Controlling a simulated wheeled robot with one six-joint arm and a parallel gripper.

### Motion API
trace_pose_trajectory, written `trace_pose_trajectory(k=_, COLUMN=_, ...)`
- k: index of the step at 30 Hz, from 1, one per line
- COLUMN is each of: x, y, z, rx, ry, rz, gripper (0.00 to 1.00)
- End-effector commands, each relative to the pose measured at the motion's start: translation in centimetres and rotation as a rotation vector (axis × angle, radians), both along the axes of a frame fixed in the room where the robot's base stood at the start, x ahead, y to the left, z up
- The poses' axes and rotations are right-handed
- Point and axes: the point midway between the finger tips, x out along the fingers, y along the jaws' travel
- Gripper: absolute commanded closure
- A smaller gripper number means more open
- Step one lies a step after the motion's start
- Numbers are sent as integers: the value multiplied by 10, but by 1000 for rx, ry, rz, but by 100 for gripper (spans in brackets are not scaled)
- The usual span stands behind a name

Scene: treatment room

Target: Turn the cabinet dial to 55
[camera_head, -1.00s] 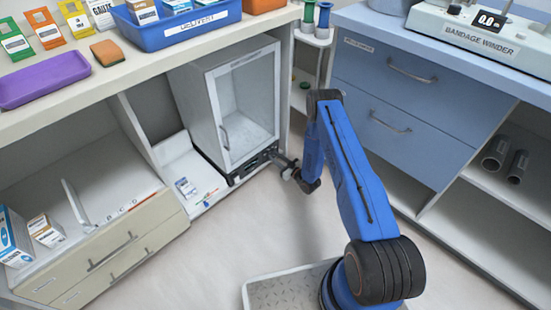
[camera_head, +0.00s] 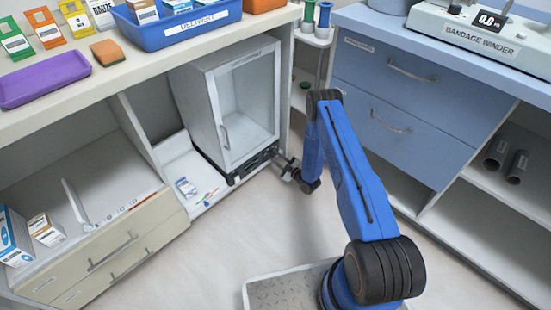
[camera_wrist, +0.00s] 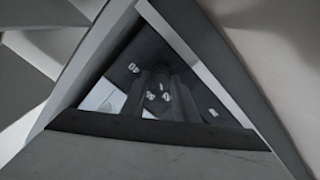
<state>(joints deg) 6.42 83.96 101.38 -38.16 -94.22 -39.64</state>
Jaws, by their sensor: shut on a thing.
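The white cabinet (camera_head: 222,112) with a glass door stands in the low bay under the left counter. A dark control panel (camera_head: 252,165) runs along its bottom edge. My gripper (camera_head: 277,159) reaches the right end of this panel and is shut on the dial there. My gripper hides the dial in the head view. In the wrist view a dark panel (camera_wrist: 112,75) with small white numbers fills a triangular gap. One number looks like 40; the others are too small or turned to read surely. The dark dial (camera_wrist: 160,82) shows dimly at its middle. I cannot read its setting.
The left counter's edge (camera_head: 150,75) overhangs the cabinet. A blue drawer unit (camera_head: 400,95) stands to the right of my arm, with an open shelf holding dark tubes (camera_head: 516,166).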

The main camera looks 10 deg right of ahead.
Motion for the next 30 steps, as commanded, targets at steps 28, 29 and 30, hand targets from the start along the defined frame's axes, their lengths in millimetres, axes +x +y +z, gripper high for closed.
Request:
trace_pose_trajectory(k=28, x=-1, y=0, z=-1, rx=-67, ry=-40, rz=0, gripper=55)
trace_pose_trajectory(k=29, x=-1, y=0, z=-1, rx=-67, ry=-40, rz=0, gripper=55)
trace_pose_trajectory(k=30, x=-1, y=0, z=-1, rx=-68, ry=-40, rz=0, gripper=55)
